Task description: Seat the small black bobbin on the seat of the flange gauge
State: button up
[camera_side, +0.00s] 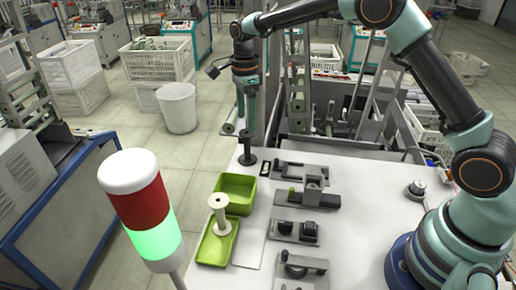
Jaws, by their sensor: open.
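A small black bobbin (247,157) stands upright near the back left edge of the white table. My gripper (247,128) points straight down directly above it, open. The fingertips are close to the bobbin's upper end; I cannot tell whether they are around it or just above it. Several dark grey fixtures stand in a column to the right, among them one with a raised block (314,187). I cannot tell which one is the flange gauge, and its seat is not clear at this size.
A green bin (237,187) stands in front of the bobbin. A green tray (212,250) holds a pale spool (219,214). A signal lamp (143,205) rises at front left. A small dark knob (416,189) stands farther right.

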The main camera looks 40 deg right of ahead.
aim_at(247, 133)
jog(key=shift+f, duration=2.2)
jog(key=shift+r, duration=0.1)
jog(key=c, duration=0.8)
jog(key=shift+r, duration=2.55)
jog(key=shift+c, duration=0.2)
jog(key=s+d+r, duration=0.1)
jog(key=s+d, duration=0.4)
jog(key=s, duration=0.3)
jog(key=s+d, duration=0.5)
jog(key=s, duration=0.3)
jog(key=shift+s+d+f, duration=0.1)
jog(key=shift+s+f, duration=0.05)
jog(key=shift+f, duration=2.1)
